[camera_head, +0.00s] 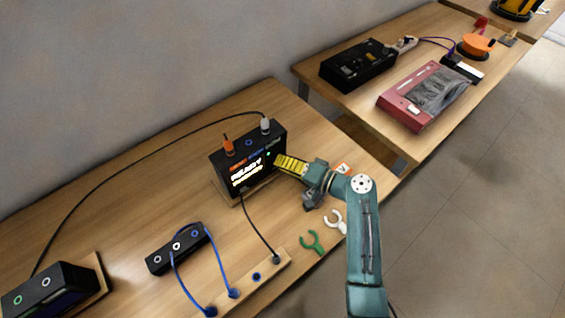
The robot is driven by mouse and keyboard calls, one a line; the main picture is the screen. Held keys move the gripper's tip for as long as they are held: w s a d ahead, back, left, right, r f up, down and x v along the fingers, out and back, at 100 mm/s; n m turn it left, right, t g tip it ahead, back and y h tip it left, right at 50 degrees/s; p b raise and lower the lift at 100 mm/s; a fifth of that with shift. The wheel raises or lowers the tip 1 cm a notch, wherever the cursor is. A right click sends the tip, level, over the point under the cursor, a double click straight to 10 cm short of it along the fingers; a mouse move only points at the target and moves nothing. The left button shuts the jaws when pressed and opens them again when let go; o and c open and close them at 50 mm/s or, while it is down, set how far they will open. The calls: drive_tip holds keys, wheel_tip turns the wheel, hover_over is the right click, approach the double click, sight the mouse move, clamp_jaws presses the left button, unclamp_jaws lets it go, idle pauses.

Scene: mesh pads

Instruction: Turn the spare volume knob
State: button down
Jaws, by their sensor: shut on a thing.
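My gripper (308,175) is at the right side of a black box device (218,170) with a lit display. The gripper is shut on a yellow piece with dark stripes (290,163), which reaches from the gripper to the device's right edge. At this size I cannot tell whether it touches the device. I cannot make out a volume knob with certainty; the gripper and the striped piece cover part of that area. An orange plug (228,146) and a white plug (265,124) stand on top of the device.
A green fork-shaped piece (312,243) and a white one (336,222) lie near my arm. A small black box (175,247) and a wooden strip (262,277) with cables lie in front. A second table (325,92) holds a black box (357,65) and a red box (408,110).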

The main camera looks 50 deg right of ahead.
drive_tip(key=shift+r, duration=0.1)
drive_tip(key=c, duration=0.8)
unclamp_jaws()
drive_tip(key=shift+c, duration=0.2)
drive_tip(key=v, duration=1.2)
